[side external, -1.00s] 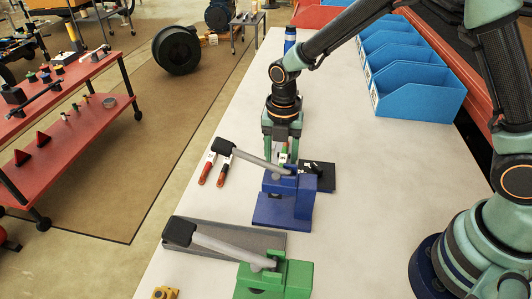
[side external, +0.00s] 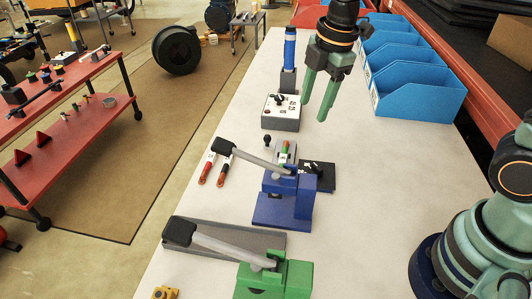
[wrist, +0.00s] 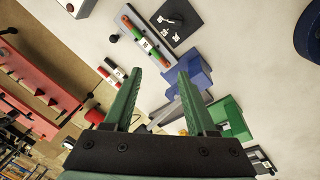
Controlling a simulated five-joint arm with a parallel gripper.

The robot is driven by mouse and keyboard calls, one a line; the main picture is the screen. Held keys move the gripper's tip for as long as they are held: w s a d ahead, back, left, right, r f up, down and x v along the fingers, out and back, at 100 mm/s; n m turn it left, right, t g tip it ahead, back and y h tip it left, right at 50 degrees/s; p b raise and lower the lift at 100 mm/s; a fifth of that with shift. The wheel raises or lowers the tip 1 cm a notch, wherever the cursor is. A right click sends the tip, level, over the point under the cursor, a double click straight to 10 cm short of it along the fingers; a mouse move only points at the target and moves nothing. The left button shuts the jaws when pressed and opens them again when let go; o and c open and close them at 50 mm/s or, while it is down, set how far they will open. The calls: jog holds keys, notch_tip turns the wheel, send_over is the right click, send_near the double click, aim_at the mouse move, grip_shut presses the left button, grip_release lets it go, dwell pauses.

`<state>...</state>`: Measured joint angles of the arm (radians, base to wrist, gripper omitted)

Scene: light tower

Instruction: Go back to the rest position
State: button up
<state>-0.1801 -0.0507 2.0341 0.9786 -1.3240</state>
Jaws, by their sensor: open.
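My gripper (side external: 318,95) hangs above the white table (side external: 400,180), high and to the right of the light tower. Its two green fingers are apart with nothing between them; they also show in the wrist view (wrist: 160,100). The light tower (side external: 290,48) has a blue upper part on a dark base and stands upright at the back of the table. A grey control box (side external: 281,112) with a black knob sits in front of it. A red and green cylinder (side external: 284,150) lies on a grey plate beside a black plate (side external: 318,177).
A blue lever press (side external: 285,205) and a green lever press (side external: 275,280) stand toward the front. Two red-and-black markers (side external: 216,170) lie at left. Several blue bins (side external: 418,90) line the right edge. The right middle of the table is clear.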

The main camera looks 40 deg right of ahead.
jog(key=s+d+r+m+t, duration=0.3)
jog(key=s+d+m, duration=0.3)
jog(key=m, duration=1.1)
jog(key=shift+s+d+r+t, duration=0.3)
jog(key=shift+s+d, duration=0.05)
jog(key=shift+s, duration=0.9)
